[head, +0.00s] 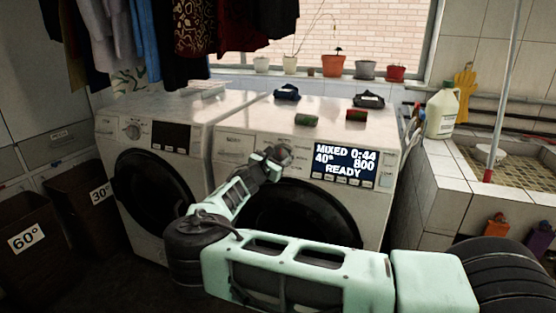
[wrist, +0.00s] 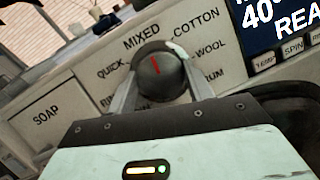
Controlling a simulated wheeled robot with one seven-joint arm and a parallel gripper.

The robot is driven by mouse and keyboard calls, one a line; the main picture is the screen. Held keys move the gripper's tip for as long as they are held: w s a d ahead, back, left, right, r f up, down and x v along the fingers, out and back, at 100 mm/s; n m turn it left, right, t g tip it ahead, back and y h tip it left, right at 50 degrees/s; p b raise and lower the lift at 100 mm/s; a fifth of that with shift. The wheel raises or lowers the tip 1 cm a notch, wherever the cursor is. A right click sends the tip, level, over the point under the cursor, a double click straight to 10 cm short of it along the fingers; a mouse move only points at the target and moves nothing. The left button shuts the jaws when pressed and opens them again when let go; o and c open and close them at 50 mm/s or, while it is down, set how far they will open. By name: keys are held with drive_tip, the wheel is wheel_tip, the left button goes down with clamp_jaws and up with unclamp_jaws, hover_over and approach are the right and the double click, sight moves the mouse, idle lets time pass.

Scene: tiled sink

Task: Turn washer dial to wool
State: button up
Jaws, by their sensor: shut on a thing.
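The washer dial (wrist: 161,80) is a dark round knob with a red pointer mark. In the wrist view the mark points up towards the label MIXED (wrist: 142,38). The label WOOL (wrist: 211,53) is to the right of the dial, below COTTON. My gripper (wrist: 157,66) is shut on the dial, one finger on each side. In the head view my gripper (head: 275,156) is at the front panel of the right washer (head: 310,118) and mostly hides the dial. The washer display (head: 345,165) reads MIXED 0:44, 40°, 800, READY.
The soap drawer (wrist: 55,118) lies left of the dial. A second washer (head: 160,120) stands to the left. Cans and dark cloths lie on the right washer's top. A tiled sink (head: 510,165) is at the right, laundry bins (head: 30,235) at the left.

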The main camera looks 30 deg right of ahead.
drive_tip(key=m+g+b, duration=0.1)
drive_tip(key=m, duration=0.1)
drive_tip(key=m+b, duration=0.1)
drive_tip(key=m, duration=0.1)
drive_tip(key=shift+f+m+g+b, duration=0.1)
drive_tip(key=shift+m+g+b, duration=0.3)
drive_tip(key=m+b, duration=0.1)
drive_tip(key=m, duration=0.1)
drive_tip(key=m+g+b, duration=0.1)
drive_tip(key=m, duration=0.2)
drive_tip(key=shift+w+g+y, duration=0.1)
drive_tip(key=shift+g+y, duration=0.2)
drive_tip(key=m, duration=0.1)
drive_tip(key=m+b, duration=0.1)
drive_tip(key=m, duration=0.1)
drive_tip(key=m+g+y+b, duration=0.1)
drive_tip(key=shift+r+m, duration=0.25)
drive_tip(key=shift+m, duration=0.05)
drive_tip(key=shift+m+y+b, duration=0.55)
drive_tip(key=shift+m+y, duration=0.25)
drive_tip(key=shift+m, duration=1)
drive_tip(key=o, duration=1)
drive_tip(key=shift+c, duration=0.2)
drive_tip(key=shift+r, duration=0.1)
